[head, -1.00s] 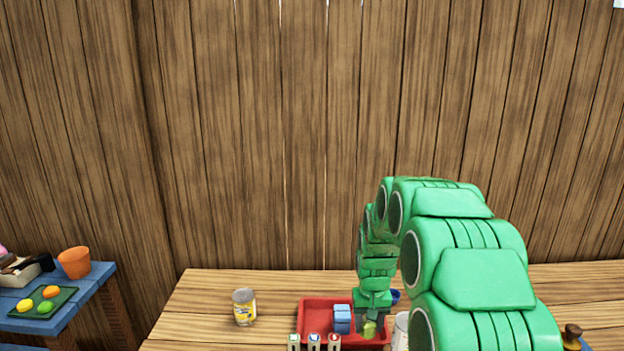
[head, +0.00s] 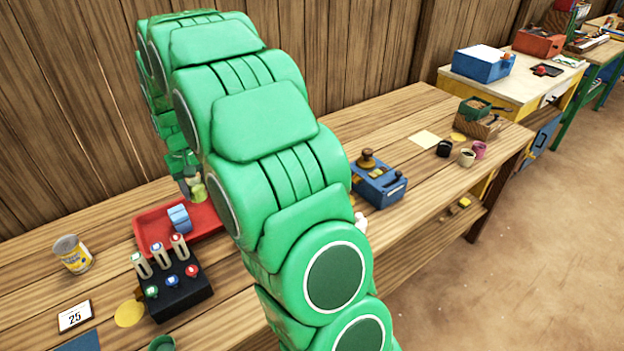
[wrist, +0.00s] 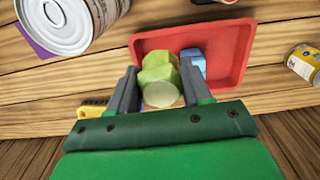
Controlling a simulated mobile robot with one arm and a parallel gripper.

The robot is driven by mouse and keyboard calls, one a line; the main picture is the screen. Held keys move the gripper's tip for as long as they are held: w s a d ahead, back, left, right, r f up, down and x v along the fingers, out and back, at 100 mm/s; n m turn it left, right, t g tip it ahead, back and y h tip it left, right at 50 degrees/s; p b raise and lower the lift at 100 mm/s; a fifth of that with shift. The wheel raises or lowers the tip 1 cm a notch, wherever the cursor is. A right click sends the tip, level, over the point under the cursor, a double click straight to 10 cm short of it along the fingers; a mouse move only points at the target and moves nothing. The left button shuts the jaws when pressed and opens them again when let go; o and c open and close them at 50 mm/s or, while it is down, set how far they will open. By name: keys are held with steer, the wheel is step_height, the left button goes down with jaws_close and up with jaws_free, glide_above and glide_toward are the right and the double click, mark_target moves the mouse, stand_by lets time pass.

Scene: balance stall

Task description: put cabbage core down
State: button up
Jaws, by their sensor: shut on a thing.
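The cabbage core (wrist: 160,95) is a pale green, lumpy piece between the two grey fingers of my gripper (wrist: 161,85) in the wrist view. My gripper is shut on it. In the head view the cabbage core (head: 198,190) shows small below my gripper (head: 190,180), at the back edge of the red tray (head: 150,232). The red tray (wrist: 238,72) lies beyond the fingers in the wrist view. I cannot tell whether the core touches the tray.
A light blue block (head: 180,218) sits in the tray. A rack with several tubes (head: 180,290) stands in front, a yellow can (head: 72,254) at left. A large can (wrist: 60,22) is near my gripper. A blue scale-like box (head: 378,185) stands right; bare wood surrounds it.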

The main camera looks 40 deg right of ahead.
mark_target(201, 182)
steer(key=r, duration=0.8)
steer(key=shift+s+d+r, duration=0.1)
steer(key=shift+s+d, duration=0.05)
steer(key=shift+d, duration=0.6)
steer(key=s+d+m, duration=0.2)
steer(key=s+d, duration=0.3)
steer(key=d, duration=0.5)
steer(key=s+d+m, duration=0.2)
steer(key=s+d, duration=0.3)
steer(key=d, duration=0.6)
step_height(201, 182, down, 11)
steer(key=shift+m, duration=0.3)
steer(key=w+d+f, duration=0.1)
steer(key=w+f, duration=0.1)
steer(key=w, duration=0.1)
steer(key=w+d+f, duration=0.2)
steer(key=w+f, duration=0.1)
steer(key=w, duration=0.1)
steer(key=w+d+f, duration=0.1)
steer(key=w+f, duration=0.2)
steer(key=w, duration=0.1)
steer(key=shift+d+f, duration=0.2)
steer(key=shift+d, duration=0.15)
steer(key=shift+w+d+f, duration=0.15)
steer(key=shift+w+f, duration=0.25)
steer(key=shift+f, duration=0.15)
steer(key=shift+w+d+f, duration=0.15)
steer(key=shift+w+f, duration=0.25)
steer(key=shift+f, duration=1.45)
